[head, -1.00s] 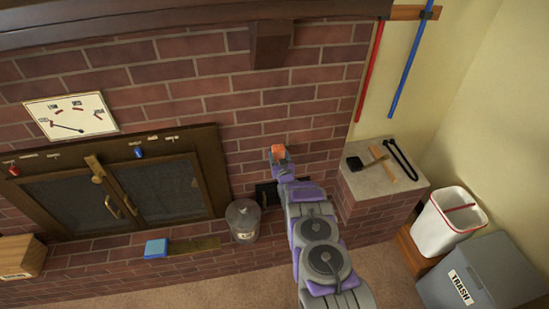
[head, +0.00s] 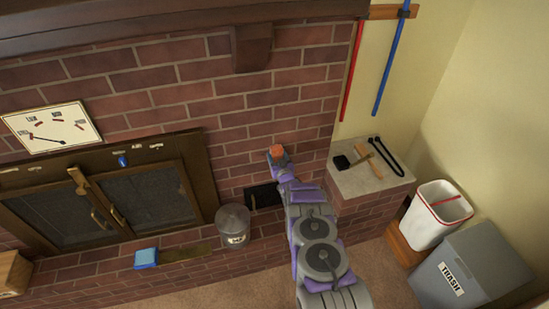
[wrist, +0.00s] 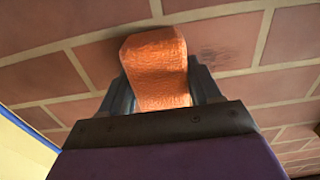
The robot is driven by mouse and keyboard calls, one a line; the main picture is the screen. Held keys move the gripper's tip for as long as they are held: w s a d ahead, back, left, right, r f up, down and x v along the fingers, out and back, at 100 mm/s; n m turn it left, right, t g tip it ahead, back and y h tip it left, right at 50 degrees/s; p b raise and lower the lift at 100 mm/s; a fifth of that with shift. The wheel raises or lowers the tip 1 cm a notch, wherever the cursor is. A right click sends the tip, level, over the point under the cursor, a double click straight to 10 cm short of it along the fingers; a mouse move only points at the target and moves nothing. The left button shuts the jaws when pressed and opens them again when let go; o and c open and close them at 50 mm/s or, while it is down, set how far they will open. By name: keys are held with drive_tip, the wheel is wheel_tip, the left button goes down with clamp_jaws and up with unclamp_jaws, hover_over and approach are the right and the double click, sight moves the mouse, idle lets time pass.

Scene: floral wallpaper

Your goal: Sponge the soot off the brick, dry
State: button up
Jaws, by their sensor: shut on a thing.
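My gripper (head: 278,157) is shut on an orange sponge (wrist: 156,66), with a jaw on either side of it in the wrist view. The sponge also shows in the head view (head: 278,149), in front of the brick wall (head: 229,101) right of the fireplace doors. In the wrist view the sponge's far end is at or very close to the bricks; I cannot tell if it touches. A faint dark smudge (wrist: 209,54) marks the brick just right of the sponge. The brick directly behind the sponge is partly hidden.
A dark opening (head: 263,196) is low in the wall. A brick ledge (head: 349,184) at right holds a brush and tongs. A white bin (head: 436,220) and grey trash bin (head: 462,268) stand further right.

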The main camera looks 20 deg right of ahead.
sight(250, 156)
drive_tip(key=shift+d+r+b, duration=0.1)
drive_tip(key=shift+d+b, duration=0.3)
drive_tip(key=shift+d, duration=3.15)
drive_tip(key=shift+a, duration=0.1)
drive_tip(key=a+p, duration=0.1)
drive_tip(key=a, duration=1)
drive_tip(key=shift+a+p, duration=0.2)
drive_tip(key=shift+p, duration=0.2)
drive_tip(key=shift+w+a, duration=0.1)
drive_tip(key=shift+a, duration=3.55)
drive_tip(key=shift+d, duration=0.1)
